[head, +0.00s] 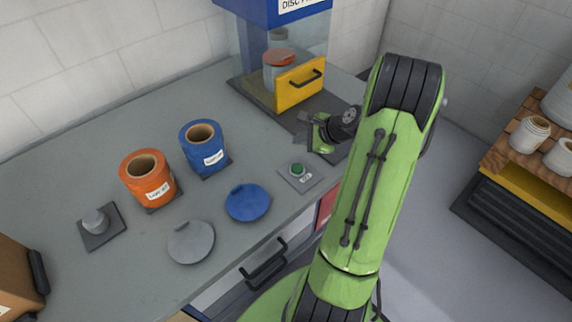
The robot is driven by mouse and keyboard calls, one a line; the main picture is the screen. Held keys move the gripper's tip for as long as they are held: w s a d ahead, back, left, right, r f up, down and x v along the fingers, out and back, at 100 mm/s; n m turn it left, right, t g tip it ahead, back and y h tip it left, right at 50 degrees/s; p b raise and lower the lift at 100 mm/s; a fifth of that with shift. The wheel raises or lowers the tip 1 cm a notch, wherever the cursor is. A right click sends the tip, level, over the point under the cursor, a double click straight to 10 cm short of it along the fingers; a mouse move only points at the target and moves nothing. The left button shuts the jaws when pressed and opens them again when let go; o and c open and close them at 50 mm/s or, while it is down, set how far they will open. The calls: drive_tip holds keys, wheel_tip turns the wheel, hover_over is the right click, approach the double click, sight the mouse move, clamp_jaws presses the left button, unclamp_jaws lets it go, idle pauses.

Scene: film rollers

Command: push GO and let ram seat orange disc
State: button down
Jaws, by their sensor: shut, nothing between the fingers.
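The disc press (283,10) stands at the back of the grey counter, blue on top with clear sides. Inside it an orange disc (281,57) sits on top of a pale, roller-like cylinder (271,78). A yellow door with a black handle (300,83) covers part of the press's front. The green GO button (298,169) sits on a small grey plate near the counter's front edge. My gripper (306,130) is shut and empty, between the yellow door and the button, apart from the button. Its fingertips are small and partly unclear.
An orange roller (148,180) and a blue roller (204,148) stand left of the button. A blue disc (247,203) and a grey disc (191,242) lie flat before them. A grey peg on a plate (96,221) is at left. A shelf with white rollers (536,132) stands right.

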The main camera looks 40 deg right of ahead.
sight(300, 169)
drive_tip(key=shift+d+f, duration=0.1)
wheel_tip(300, 169, down, 8)
drive_tip(key=b, duration=0.8)
drive_tip(key=shift+f, duration=0.4)
drive_tip(key=shift+f, duration=0.1)
idle(1.2)
drive_tip(key=shift+f, duration=0.3)
